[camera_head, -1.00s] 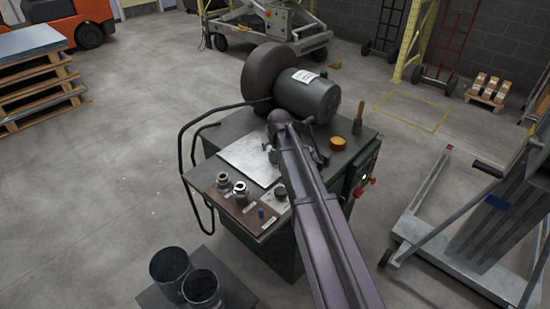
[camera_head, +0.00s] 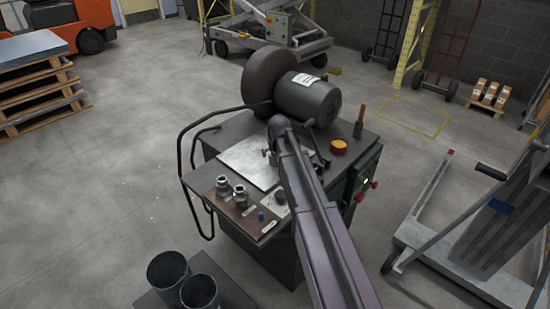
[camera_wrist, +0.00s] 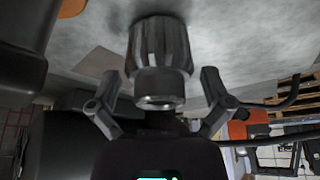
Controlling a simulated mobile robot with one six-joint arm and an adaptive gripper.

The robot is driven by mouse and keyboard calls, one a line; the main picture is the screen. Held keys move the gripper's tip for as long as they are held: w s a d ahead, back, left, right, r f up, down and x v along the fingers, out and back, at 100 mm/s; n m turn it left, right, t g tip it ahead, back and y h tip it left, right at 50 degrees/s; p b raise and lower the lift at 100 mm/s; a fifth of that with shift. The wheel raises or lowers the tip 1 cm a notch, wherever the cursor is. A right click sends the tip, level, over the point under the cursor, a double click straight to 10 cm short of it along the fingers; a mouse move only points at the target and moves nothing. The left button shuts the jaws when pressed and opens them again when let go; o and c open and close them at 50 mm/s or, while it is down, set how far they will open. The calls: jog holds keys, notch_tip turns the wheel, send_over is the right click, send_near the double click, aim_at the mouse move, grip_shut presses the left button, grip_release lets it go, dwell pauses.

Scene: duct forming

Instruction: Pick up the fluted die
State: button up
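The fluted die (camera_wrist: 160,48) is a dark metal piece with a wide grooved body and a narrower smooth collar. It fills the upper middle of the wrist view. My gripper (camera_wrist: 159,82) has its two fingers spread, one on each side of the die's collar, with a visible gap on both sides. In the head view my arm reaches over the workbench, and my gripper is mostly hidden behind its own links near the metal plate (camera_head: 248,160). I cannot make out this die there.
A brown board (camera_head: 236,215) at the bench's front holds two small metal pieces (camera_head: 223,186) (camera_head: 240,196) and a blue item (camera_head: 261,216). A bent rail (camera_head: 181,150) edges the left side.

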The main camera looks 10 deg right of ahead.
jog(key=c, duration=1.3)
jog(key=shift+o, duration=0.2)
jog(key=shift+r, duration=0.1)
notch_tip(320, 180, up, 10)
jog(key=p, duration=1)
jog(key=shift+s, duration=0.15)
